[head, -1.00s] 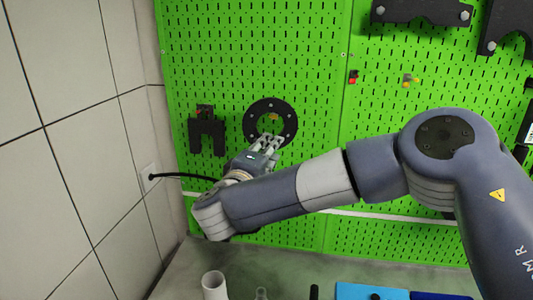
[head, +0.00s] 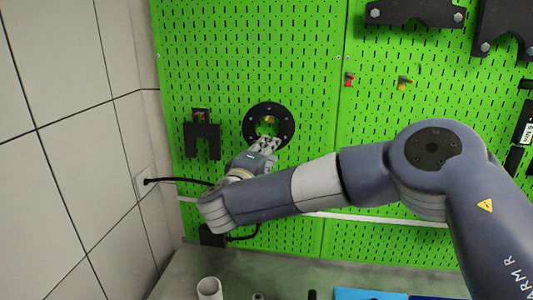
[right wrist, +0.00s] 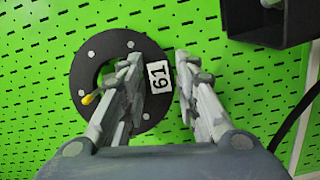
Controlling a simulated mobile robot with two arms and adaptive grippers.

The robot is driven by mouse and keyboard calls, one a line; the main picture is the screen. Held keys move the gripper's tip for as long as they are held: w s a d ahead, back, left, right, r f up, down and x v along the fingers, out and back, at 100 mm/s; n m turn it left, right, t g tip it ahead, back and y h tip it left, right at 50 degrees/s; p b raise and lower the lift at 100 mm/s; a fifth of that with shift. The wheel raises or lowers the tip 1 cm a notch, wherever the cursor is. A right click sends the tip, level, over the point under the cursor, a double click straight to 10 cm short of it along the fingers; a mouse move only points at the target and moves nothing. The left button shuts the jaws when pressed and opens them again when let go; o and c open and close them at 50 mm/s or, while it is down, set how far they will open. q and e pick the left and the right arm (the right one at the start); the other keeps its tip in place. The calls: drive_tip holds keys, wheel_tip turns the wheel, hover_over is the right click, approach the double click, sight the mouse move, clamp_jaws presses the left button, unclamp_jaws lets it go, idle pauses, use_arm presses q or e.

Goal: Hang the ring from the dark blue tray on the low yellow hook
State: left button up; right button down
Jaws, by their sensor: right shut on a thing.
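The ring (head: 250,126) is a flat black disc with a large hole and pale bolt dots, upright in front of the green pegboard. The low yellow hook (head: 269,120) shows through its hole; in the right wrist view the hook's yellow tip (right wrist: 88,99) appears near the hole's left edge. My right gripper (head: 268,143) is shut on the ring's lower rim; in the right wrist view its fingers (right wrist: 158,85) flank the white number label. Whether the ring touches the hook I cannot tell. The dark blue tray (head: 432,297) is barely visible at the bottom edge. My left gripper is out of view.
A black forked part (head: 203,139) hangs left of the ring on a red hook. Another yellow hook (head: 404,83) and a red hook (head: 349,79) sit higher right, unoccupied. A light blue tray (head: 365,294) and a white cup (head: 209,288) stand on the bench.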

drive_tip(key=shift+r, duration=0.1)
idle(0.3)
drive_tip(key=c, duration=1.1)
unclamp_jaws()
drive_tip(key=shift+s, duration=0.1)
